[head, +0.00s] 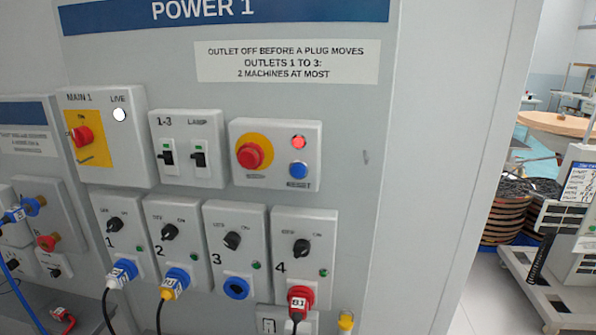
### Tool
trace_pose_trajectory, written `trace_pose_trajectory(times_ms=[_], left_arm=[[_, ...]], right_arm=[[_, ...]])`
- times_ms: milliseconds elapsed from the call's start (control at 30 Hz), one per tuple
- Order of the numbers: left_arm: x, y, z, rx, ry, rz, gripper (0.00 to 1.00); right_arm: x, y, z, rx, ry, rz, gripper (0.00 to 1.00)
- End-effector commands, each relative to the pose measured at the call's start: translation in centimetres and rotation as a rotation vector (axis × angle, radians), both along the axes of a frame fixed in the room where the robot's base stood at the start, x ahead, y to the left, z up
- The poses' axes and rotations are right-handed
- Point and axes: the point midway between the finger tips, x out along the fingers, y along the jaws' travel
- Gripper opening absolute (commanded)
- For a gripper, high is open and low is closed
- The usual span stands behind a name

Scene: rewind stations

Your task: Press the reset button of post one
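The grey panel headed POWER 1 (350,110) fills the middle of the head view. On its right upper box (240,182) the blue reset button (298,170) sits above a small label that reads RESET. A red lamp (298,142) above it looks lit. Left of it is a red mushroom button (250,155) on a yellow disc; whether it is pressed in, I cannot tell. Nothing covers the reset button. Neither of my grippers is in view.
Left are the MAIN 1 switch (83,137) and the 1-3 and LAMP switches (186,157). Below, outlets 1, 2 and 4 hold plugs with cables; outlet 3 (236,288) is empty. Right, a wheeled machine (570,225) stands on the floor beyond the panel's edge.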

Motion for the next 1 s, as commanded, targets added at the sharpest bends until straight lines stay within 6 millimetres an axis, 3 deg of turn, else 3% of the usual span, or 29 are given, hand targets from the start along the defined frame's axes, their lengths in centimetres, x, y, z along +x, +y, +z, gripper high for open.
trace_pose_trajectory(times_ms=[33, 200, 1000], left_arm=[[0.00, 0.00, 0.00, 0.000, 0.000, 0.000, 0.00], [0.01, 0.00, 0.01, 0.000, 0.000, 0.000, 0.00], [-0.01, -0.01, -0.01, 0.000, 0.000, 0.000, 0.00]], right_arm=[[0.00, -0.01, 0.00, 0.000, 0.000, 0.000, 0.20], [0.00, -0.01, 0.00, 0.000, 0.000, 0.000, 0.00], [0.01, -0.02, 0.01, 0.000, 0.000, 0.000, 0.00]])
